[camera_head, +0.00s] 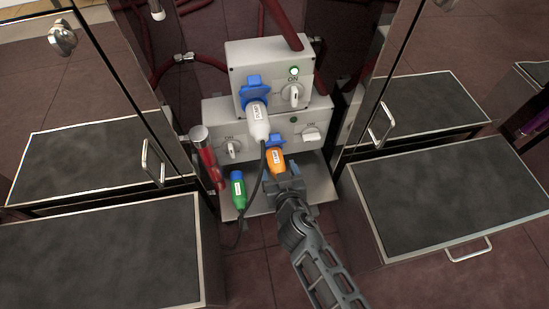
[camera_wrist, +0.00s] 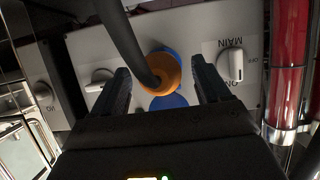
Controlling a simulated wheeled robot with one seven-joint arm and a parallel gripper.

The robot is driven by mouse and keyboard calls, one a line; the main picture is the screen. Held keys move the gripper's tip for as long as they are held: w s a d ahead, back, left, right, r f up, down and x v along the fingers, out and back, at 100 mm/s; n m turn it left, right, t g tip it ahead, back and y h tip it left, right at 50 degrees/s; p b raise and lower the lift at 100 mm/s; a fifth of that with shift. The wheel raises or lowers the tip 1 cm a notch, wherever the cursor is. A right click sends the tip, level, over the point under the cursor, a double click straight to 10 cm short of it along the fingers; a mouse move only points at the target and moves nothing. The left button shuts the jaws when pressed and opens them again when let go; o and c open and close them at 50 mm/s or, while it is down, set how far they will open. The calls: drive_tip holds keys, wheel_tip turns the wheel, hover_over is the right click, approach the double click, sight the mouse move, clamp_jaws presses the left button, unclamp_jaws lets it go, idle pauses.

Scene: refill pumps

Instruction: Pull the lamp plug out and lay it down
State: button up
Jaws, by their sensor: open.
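An orange plug (camera_head: 276,160) sits in a blue socket on the front of the lower grey box (camera_head: 222,115). In the wrist view the orange plug (camera_wrist: 172,72) is seen from behind, with its dark cable. A white plug (camera_head: 259,122) sits in the blue socket of the upper box. A green plug (camera_head: 238,190) lies on the shelf. The labels are too small to read surely, so I cannot tell which is the lamp plug. My gripper (camera_head: 285,181) is at the orange plug; in the wrist view its open fingers (camera_wrist: 160,66) are either side of it.
The shelf (camera_head: 318,177) under the boxes is narrow. A red-handled tool or pipe (camera_head: 209,167) stands at its left. Knobs (camera_head: 292,95) and a lit green lamp (camera_head: 294,71) are on the boxes. Open cabinet doors (camera_head: 120,75) and dark-topped drawers (camera_head: 455,195) flank the opening.

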idle(0.9)
drive_tip(key=c, duration=1.4)
drive_tip(key=shift+s+d+b, duration=0.25)
drive_tip(key=shift+s, duration=0.7)
drive_tip(key=shift+s+d+b, duration=0.25)
drive_tip(key=shift+s+d, duration=0.05)
drive_tip(key=shift+s, duration=0.65)
drive_tip(key=shift+s+d+b, duration=0.25)
drive_tip(key=shift+s, duration=0.7)
